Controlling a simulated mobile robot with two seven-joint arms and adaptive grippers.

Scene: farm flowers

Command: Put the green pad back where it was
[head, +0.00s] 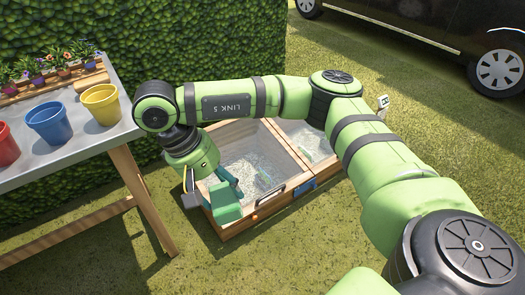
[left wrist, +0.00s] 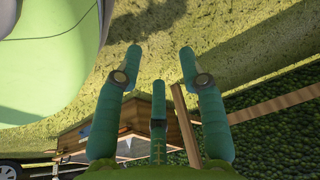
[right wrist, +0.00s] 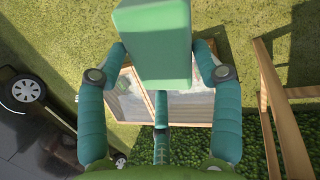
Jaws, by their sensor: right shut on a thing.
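The green pad (head: 225,203) is a thick rectangular block. My right gripper (head: 222,191) is shut on it and holds it in front of the near left part of a wooden cold frame (head: 223,234). In the right wrist view the pad (right wrist: 152,45) sits between the two teal fingertips, with the frame behind it. Whether the pad touches the frame is unclear. My left gripper (left wrist: 159,55) is open and empty in the left wrist view, over grass; it is not visible in the head view.
A metal-topped table (head: 60,115) stands at the left with a red pot (head: 6,147), a blue pot (head: 48,123), a yellow pot (head: 101,103) and potted flowers (head: 52,65). A hedge (head: 200,40) runs behind. A dark car (head: 440,30) is at the upper right. Open grass (head: 130,265) lies in front.

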